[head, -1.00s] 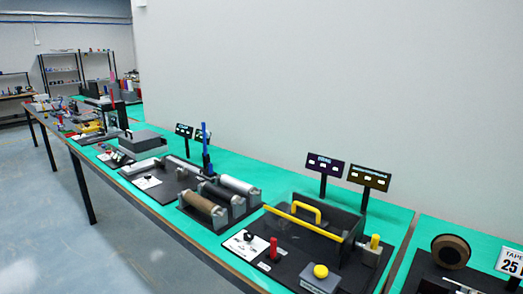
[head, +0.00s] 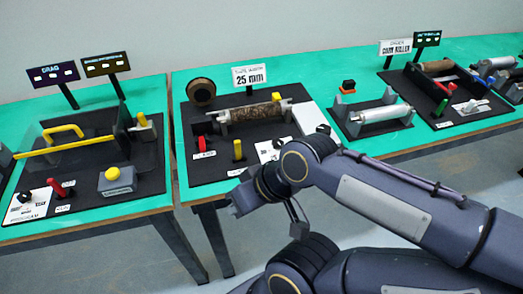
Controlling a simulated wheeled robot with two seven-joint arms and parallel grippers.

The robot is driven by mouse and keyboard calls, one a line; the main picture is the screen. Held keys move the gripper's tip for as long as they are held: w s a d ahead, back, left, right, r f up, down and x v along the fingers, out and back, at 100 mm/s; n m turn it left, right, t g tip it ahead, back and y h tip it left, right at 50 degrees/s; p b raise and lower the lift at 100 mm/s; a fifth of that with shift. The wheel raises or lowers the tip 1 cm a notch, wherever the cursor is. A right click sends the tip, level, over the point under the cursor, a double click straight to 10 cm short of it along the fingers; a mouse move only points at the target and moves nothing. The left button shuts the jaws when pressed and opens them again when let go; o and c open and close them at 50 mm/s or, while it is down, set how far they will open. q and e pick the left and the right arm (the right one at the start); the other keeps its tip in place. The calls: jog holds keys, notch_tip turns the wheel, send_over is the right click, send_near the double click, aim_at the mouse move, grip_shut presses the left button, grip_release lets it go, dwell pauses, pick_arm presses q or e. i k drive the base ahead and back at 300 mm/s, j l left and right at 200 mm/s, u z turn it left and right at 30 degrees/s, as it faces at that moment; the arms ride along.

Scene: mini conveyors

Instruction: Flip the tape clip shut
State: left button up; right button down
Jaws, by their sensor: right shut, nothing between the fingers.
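The tape station is a black board (head: 222,179) in the middle of the head view, under a "25 mm" sign (head: 249,75). It carries a brown tape roll (head: 201,92) and a mottled brown roller (head: 255,112). A red lever (head: 201,144) and a yellow lever (head: 238,150) stand upright at its front, with small labels. I cannot tell which part is the tape clip. My right gripper (head: 243,201) is shut and empty, just in front of the board's front edge; the arm hides part of that edge. My left gripper is not in view.
A station with a yellow handle (head: 64,132) and yellow button (head: 113,173) is on the left table. A white roller (head: 385,114) stands right of the tape station. A gap separates the tables. Open floor lies in front.

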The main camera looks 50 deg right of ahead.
aim_at(237, 143)
jog(key=z, duration=1.35)
jog(key=i+l+z, duration=0.1)
jog(key=i+l, duration=0.7)
jog(key=l, duration=0.1)
